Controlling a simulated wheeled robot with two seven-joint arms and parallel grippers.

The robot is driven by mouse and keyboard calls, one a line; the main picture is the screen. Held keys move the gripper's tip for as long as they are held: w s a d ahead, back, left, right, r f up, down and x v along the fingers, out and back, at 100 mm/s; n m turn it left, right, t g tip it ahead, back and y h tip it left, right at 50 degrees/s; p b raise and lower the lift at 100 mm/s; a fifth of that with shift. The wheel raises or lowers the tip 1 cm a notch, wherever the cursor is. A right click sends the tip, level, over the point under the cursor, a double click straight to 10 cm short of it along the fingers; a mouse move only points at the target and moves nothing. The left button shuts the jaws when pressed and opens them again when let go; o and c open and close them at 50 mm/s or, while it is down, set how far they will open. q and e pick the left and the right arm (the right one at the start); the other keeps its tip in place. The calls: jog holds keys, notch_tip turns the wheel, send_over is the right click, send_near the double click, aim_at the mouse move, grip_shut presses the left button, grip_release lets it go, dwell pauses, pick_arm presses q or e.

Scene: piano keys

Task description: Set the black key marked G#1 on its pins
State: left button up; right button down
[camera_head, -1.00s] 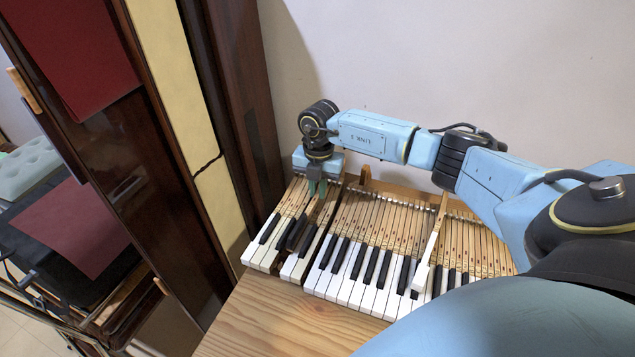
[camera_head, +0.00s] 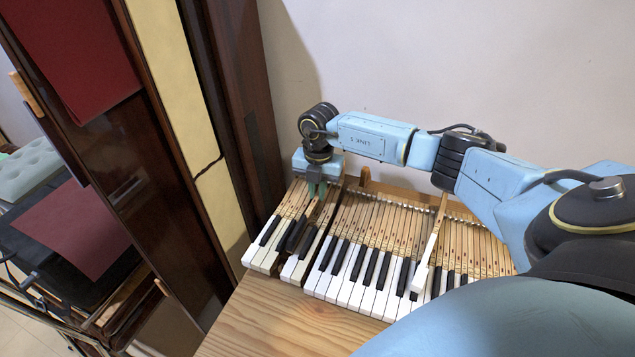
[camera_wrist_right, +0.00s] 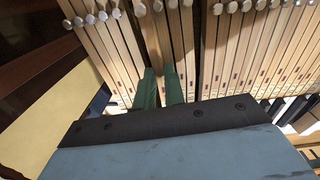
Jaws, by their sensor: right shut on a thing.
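My right gripper (camera_head: 317,190) points down over the wooden key sticks of the left key group. Its green fingers, also in the right wrist view (camera_wrist_right: 162,88), are shut around a narrow wooden stick. This appears to be the stick of a black key (camera_head: 296,234) whose dark front lies among the white keys. The G#1 mark is too small to read, and the fingers hide part of the stick. I cannot tell whether the key sits on its pins. My left gripper is not in view.
A loose white key (camera_head: 431,248) lies on top of the right part of the keyboard. A dark gap (camera_head: 322,236) separates the left key group from the rest. A dark wooden cabinet side stands close on the left. The wooden front ledge (camera_head: 262,315) is bare.

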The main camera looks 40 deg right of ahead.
jog(key=shift+f+b, duration=0.4)
jog(key=shift+f, duration=0.3)
dwell(0.6)
jog(key=c, duration=1.8)
grip_release()
jog(key=shift+r, duration=0.15)
jog(key=shift+r+p, duration=1)
jog(key=shift+p, duration=0.1)
jog(key=o, duration=0.5)
jog(key=shift+o, duration=0.2)
